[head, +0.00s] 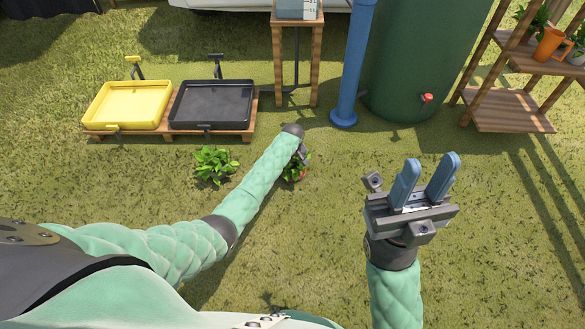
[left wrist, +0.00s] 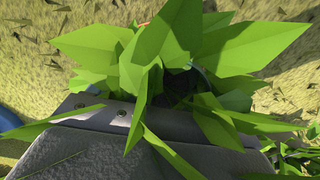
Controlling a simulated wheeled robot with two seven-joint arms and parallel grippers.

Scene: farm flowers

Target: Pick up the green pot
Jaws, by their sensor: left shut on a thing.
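A leafy green plant (head: 296,168) is at the end of my left arm in the head view, partly hidden by my wrist. Its leaves (left wrist: 165,45) fill much of the left wrist view and lie over my gripper. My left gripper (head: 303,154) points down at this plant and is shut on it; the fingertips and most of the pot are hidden. A little reddish-orange shows under the leaves, and I cannot make out a green pot. A second leafy plant (head: 214,165) stands on the grass to the left. My right gripper (head: 432,164) is open and empty.
A yellow tray (head: 127,105) and a black tray (head: 212,104) sit on a wooden pallet (head: 150,132). Behind are a wooden stand (head: 278,60), a blue pipe (head: 352,65) and a green barrel (head: 415,60). A wooden shelf (head: 508,108) with an orange pot (head: 551,45) stands right. Grass between is clear.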

